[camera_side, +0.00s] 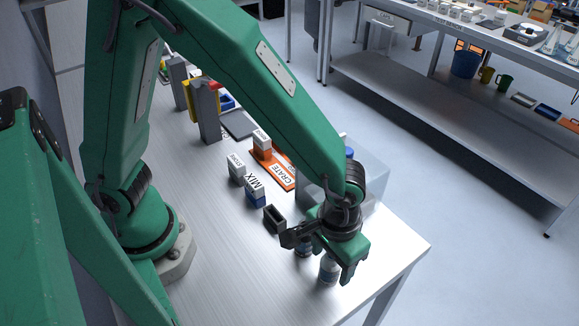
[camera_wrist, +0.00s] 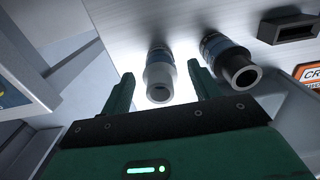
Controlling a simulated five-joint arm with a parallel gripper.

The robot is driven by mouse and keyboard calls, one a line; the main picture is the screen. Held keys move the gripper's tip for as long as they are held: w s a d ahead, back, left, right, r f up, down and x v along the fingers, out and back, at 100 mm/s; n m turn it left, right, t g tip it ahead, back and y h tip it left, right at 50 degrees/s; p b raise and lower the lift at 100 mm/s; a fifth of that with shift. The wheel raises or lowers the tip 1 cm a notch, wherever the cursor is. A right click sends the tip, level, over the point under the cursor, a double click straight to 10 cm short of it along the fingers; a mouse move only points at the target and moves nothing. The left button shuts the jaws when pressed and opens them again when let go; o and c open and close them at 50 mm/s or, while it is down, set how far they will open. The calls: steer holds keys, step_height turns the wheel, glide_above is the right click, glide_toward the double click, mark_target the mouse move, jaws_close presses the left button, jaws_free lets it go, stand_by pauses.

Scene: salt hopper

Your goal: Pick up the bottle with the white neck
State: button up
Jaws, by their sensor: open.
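The bottle with the white neck (camera_wrist: 158,76) shows in the wrist view between my two fingers, with its open mouth toward the camera. It stands near the table's front corner in the side view (camera_side: 329,269). A second bottle with a dark neck (camera_wrist: 232,62) stands beside it, just outside my right finger in the wrist view; it is partly hidden under my gripper in the side view (camera_side: 303,249). My gripper (camera_wrist: 161,71) is open, with gaps between the white-necked bottle and both fingers. In the side view my gripper (camera_side: 320,260) is low over the bottles.
A small dark open box (camera_side: 274,219) stands close to my gripper. Blocks marked MIX (camera_side: 256,191) and others, and an orange CRATE tray (camera_side: 281,175), lie farther back. A clear bin (camera_side: 372,180) is behind my wrist. The table edge is near the bottles.

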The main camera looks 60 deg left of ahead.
steer(key=shift+f, duration=0.35)
steer(key=c, duration=1.1)
